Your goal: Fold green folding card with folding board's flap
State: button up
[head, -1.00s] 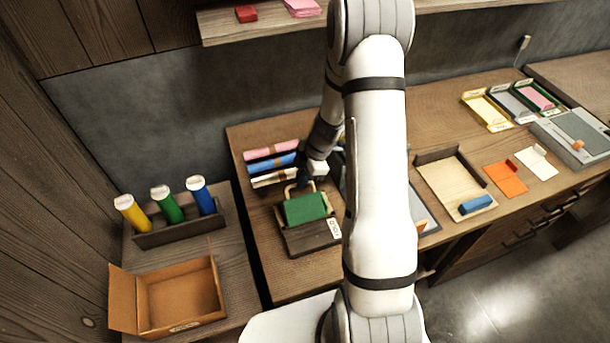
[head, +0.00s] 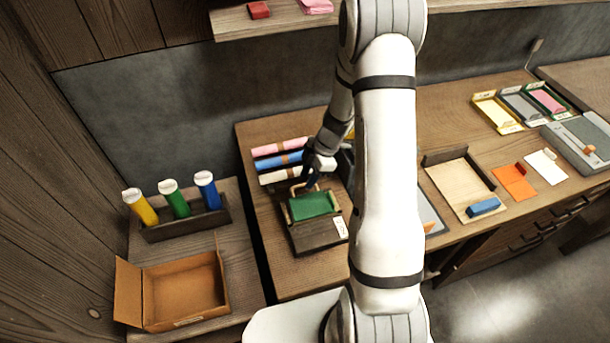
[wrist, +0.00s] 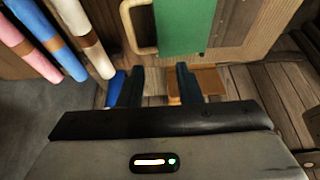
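The green folding card (head: 313,206) lies on the dark wooden folding board (head: 320,236). My gripper (head: 308,184) is just behind the card in the head view. In the wrist view my gripper (wrist: 159,74) has its two dark fingers apart, with no thing held between them. My wrist partly hides the board's back edge.
Pink, blue and cream rolls (head: 281,162) lie just left of my gripper. Yellow, green and blue tubes (head: 173,200) stand in a rack, with an open cardboard box (head: 185,292) in front. A wooden tray (head: 455,183) with a blue block is right of my arm.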

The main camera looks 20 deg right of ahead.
jog(key=v, duration=0.7)
jog(key=shift+d+r+b, duration=0.2)
jog(key=shift+r+b, duration=0.15)
jog(key=shift+b, duration=0.1)
dwell(0.7)
